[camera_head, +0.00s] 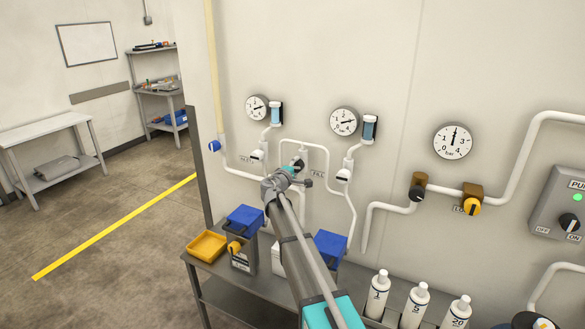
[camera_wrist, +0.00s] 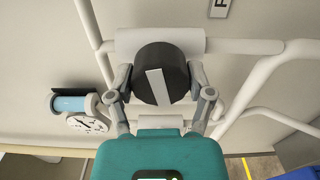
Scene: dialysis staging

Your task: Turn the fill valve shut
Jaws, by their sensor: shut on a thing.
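The fill valve is a round black knob with a white stripe, seen in the wrist view (camera_wrist: 174,68) on a thick white pipe body. Its stripe stands nearly upright in that view, slightly tilted, roughly across the pipe. My gripper (camera_wrist: 162,88) has a finger on each side of the knob and is shut on it. In the head view my gripper (camera_head: 291,168) is at the wall pipes, beside a partly hidden "FILL" label. My arm and gripper hide most of the knob there.
A bench below holds a yellow tray (camera_head: 207,246), blue-lidded containers (camera_head: 245,218) and white bottles (camera_head: 415,306). A pump switch panel (camera_head: 560,205) is at right.

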